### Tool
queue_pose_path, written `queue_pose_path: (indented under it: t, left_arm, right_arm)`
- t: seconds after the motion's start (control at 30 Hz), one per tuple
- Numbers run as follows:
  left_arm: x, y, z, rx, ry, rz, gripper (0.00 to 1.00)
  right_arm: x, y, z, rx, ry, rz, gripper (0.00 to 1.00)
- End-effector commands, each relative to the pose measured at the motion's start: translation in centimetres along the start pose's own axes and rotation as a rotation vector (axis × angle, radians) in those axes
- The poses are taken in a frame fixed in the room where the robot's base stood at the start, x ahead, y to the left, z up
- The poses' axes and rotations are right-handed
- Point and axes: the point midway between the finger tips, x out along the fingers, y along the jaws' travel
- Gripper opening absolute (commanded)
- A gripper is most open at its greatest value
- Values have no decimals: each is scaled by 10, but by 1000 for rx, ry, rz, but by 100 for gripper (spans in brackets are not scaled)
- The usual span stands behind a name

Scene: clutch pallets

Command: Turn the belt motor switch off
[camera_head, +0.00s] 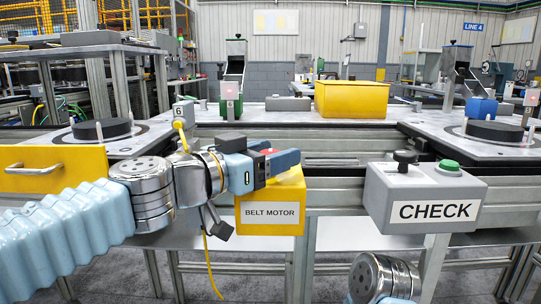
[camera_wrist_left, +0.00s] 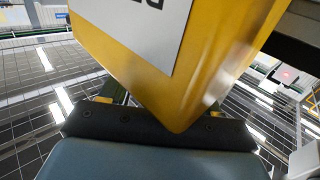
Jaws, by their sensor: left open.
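The yellow belt motor box (camera_head: 270,214) carries a white "BELT MOTOR" label and stands at the front edge of the conveyor in the head view. A red part (camera_head: 268,151), apparently its switch, shows on top, partly hidden by my left gripper (camera_head: 284,158). The left gripper is open at the top of the box; I cannot tell whether it touches the switch. In the left wrist view the yellow box (camera_wrist_left: 207,75) fills the upper middle, close to the gripper, with its label cut off. My right gripper is out of view; only its arm shows at the bottom.
A grey "CHECK" box (camera_head: 380,190) with a black knob and a green button (camera_head: 449,165) stands to the right. A yellow bin (camera_head: 351,99) sits behind on the table. A yellow drawer front (camera_head: 85,155) with a handle is at the left.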

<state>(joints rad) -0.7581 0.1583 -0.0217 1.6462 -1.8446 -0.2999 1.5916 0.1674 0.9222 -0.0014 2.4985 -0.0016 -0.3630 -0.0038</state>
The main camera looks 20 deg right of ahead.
Motion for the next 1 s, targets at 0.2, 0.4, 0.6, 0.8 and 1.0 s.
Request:
queue_pose_path:
  t: [0.2, 0.4, 0.6, 0.8, 1.0]
  left_arm:
    - [0, 0, 0, 0, 0, 0, 36]
    - [0, 0, 0, -1, 0, 0, 9]
    - [0, 0, -1, -2, 3, -15, 9]
    - [0, 1, -3, -1, 9, -93, 9]
    - [0, 1, 3, 0, 11, -243, 9]
  right_arm:
    - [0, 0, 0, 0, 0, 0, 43]
    - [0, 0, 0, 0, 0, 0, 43]
    - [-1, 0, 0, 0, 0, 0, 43]
    - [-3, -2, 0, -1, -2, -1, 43]
    - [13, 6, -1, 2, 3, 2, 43]
